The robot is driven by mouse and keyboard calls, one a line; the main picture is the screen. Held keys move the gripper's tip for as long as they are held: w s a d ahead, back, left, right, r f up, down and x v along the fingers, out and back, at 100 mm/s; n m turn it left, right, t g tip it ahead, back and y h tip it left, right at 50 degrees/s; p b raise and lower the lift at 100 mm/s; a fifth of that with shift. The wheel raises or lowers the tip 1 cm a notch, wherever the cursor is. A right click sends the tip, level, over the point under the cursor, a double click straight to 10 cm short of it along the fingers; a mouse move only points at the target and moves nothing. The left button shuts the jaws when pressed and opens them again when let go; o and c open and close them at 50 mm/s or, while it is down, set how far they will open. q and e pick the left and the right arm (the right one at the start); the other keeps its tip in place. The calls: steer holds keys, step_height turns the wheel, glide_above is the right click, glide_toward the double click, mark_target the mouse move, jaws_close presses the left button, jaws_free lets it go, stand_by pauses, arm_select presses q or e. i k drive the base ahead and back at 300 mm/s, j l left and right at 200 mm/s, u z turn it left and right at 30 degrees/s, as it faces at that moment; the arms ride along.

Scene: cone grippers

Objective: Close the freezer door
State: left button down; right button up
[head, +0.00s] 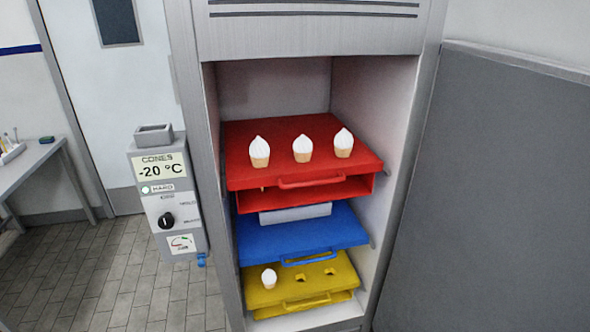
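The freezer (311,38) is an upright metal cabinet in the middle of the head view, and its front is open. The freezer door (490,190) appears to be the large grey panel at the right, swung wide open; its handle is not visible. Inside, a red tray (245,172) holds three white-topped cones (302,148). A blue tray (270,240) is below it. A yellow tray (262,295) at the bottom holds one cone (269,278). Neither of my grippers is in view.
A control box (166,195) reading -20 °C is at the freezer's left side, with a black knob. A table (40,155) stands at the far left by a pale room door (105,90). The tiled floor (110,275) at left is clear.

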mark_target(493, 234)
steer(key=l+z, duration=0.25)
steer(key=z, duration=0.15)
steer(key=l+z, duration=0.25)
steer(key=z, duration=0.2)
steer(key=l+z, duration=0.4)
steer(key=k+j, duration=0.05)
steer(key=j, duration=0.05)
